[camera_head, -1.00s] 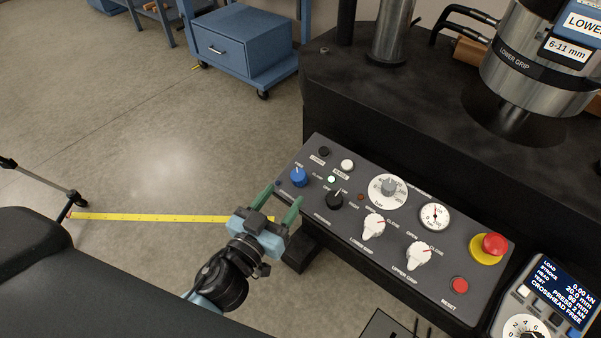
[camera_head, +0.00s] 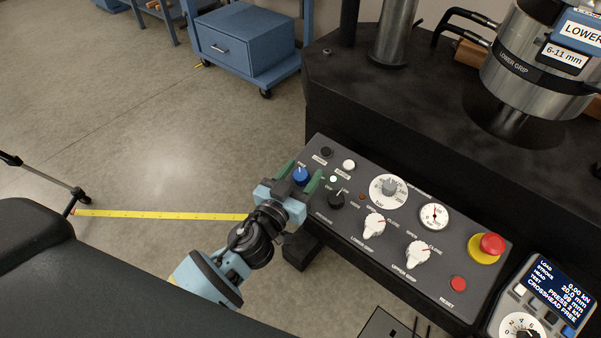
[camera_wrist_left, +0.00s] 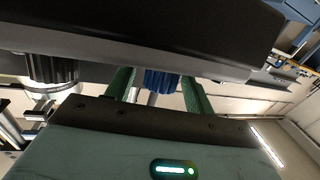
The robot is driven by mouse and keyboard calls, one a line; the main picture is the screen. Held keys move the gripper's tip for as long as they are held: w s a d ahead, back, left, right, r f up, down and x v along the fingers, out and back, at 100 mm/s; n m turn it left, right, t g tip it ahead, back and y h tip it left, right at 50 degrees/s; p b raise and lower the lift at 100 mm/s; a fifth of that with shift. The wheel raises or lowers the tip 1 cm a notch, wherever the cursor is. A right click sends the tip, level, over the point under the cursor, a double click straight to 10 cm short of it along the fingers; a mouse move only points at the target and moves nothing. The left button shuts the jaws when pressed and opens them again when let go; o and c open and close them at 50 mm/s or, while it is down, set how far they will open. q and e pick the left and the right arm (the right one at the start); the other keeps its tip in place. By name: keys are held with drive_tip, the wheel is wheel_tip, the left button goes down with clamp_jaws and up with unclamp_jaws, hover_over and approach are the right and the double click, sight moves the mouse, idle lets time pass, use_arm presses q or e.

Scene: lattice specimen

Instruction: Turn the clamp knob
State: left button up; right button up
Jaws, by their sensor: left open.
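A blue knob (camera_head: 300,176) stands at the upper left end of the dark control panel (camera_head: 400,268); its small label is not clearly readable. My left gripper (camera_head: 303,171) is open, with one green finger on each side of the blue knob. In the left wrist view the ribbed blue knob (camera_wrist_left: 160,81) shows between the two green fingers, and I cannot tell whether either touches it. A black knob (camera_head: 336,200) with a white pointer sits just right of the gripper. My right gripper is not in view.
The panel also carries white grip knobs (camera_head: 374,225), a dial (camera_head: 389,190), a gauge (camera_head: 435,216) and a red emergency button (camera_head: 492,244). A display unit (camera_head: 545,295) stands at lower right. The large dark machine base (camera_head: 400,120) rises behind. Open floor lies to the left.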

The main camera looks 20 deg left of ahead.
use_arm(q)
drive_tip(key=c, duration=1)
drive_tip(key=shift+o, duration=0.2)
